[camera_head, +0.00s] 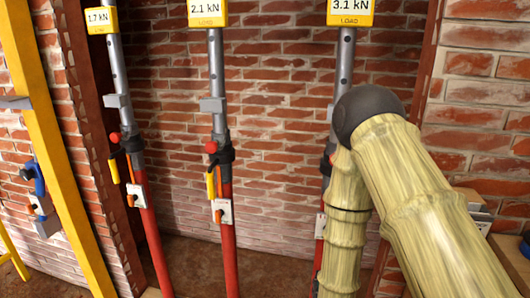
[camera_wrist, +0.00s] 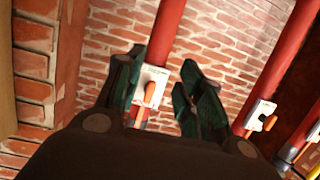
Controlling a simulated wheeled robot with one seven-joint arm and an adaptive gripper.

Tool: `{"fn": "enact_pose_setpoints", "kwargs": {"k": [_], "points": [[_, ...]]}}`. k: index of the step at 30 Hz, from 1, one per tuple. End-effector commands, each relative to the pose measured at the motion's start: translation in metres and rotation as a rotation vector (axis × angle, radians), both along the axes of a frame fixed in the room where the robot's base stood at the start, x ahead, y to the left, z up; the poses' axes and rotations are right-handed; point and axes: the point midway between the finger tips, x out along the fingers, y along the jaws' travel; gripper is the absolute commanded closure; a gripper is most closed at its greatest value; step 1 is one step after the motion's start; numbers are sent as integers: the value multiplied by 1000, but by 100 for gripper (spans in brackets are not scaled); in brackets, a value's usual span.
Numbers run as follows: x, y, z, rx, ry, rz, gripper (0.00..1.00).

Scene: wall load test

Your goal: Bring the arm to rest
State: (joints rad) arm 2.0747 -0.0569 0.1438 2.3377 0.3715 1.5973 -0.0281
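My arm (camera_head: 420,210), with pale bamboo-like links and a dark round joint, reaches up on the right of the head view, in front of the right-hand prop. My gripper (camera_wrist: 160,72) shows in the wrist view with two dark green fingers spread apart. It is open, and I see nothing held between them. A white plate with an orange handle (camera_wrist: 150,92), on a red post (camera_wrist: 165,30), shows between the fingers. It looks to be beyond them; whether anything touches is unclear. My gripper is hidden in the head view.
Three props stand against a brick wall, with yellow displays reading 1.7 kN (camera_head: 101,19), 2.1 kN (camera_head: 207,11) and 3.1 kN (camera_head: 350,11). A yellow beam (camera_head: 50,140) leans at the left. A second red post (camera_wrist: 280,65) stands right in the wrist view.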

Motion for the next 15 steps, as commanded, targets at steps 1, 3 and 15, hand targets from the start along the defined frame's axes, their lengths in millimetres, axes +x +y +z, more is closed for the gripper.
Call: {"fn": "enact_pose_setpoints", "kwargs": {"k": [1,3,15], "points": [[-17,-4,-16,16,98,11,62],[-43,-6,-47,43,240,34,62],[-244,-18,-152,163,980,120,62]]}}
